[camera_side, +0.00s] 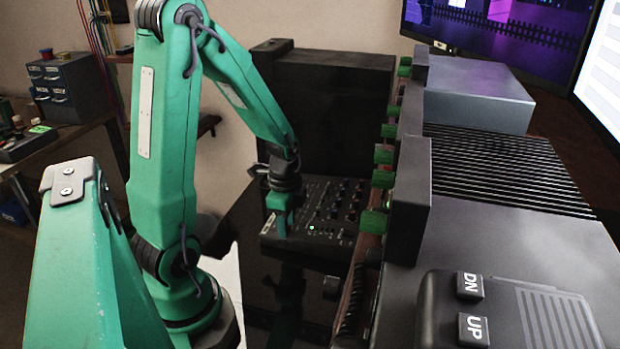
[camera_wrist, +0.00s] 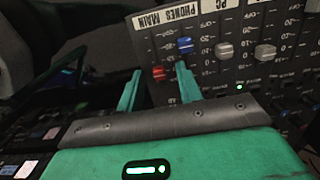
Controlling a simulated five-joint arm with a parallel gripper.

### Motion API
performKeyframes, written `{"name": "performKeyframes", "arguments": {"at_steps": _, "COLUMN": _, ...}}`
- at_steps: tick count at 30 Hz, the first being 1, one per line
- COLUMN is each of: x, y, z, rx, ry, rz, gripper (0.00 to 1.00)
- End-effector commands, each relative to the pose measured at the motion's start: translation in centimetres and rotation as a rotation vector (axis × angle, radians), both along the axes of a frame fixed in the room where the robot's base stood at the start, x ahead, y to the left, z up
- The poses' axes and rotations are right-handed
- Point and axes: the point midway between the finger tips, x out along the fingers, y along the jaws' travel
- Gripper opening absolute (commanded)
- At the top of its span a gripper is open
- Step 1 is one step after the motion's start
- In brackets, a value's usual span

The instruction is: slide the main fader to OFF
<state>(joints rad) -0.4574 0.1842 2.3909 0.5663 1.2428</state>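In the wrist view a red fader cap (camera_wrist: 159,73) sits at the left of the black mixer panel, below the upside-down label strip (camera_wrist: 166,14) reading MAIN and PHONES. It appears to be in the MAIN column. My gripper (camera_wrist: 158,70) is open, with one green finger on each side of the red cap and gaps showing between. Whether either finger touches the cap cannot be told. In the side view my gripper (camera_side: 282,222) points down at the left part of the mixer panel (camera_side: 325,213) and hides the fader there.
A blue fader cap (camera_wrist: 185,45) stands close by the right finger's tip. Two pale caps (camera_wrist: 224,50) (camera_wrist: 264,52) lie farther right. A green light (camera_wrist: 239,87) glows on the panel. In the side view, a rack with green blocks (camera_side: 383,179) stands right of the mixer.

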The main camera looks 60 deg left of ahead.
Motion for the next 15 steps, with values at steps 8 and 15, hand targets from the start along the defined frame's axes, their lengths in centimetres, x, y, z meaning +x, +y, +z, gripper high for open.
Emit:
{"name": "performKeyframes", "arguments": {"at_steps": 8, "x": -0.01, "y": -0.01, "z": 0.02, "rx": 0.000, "ry": 0.000, "rz": 0.000, "gripper": 0.00}}
{"name": "performKeyframes", "arguments": {"at_steps": 15, "x": -0.09, "y": 0.09, "z": 0.03, "rx": 0.000, "ry": 0.000, "rz": 0.001, "gripper": 0.00}}
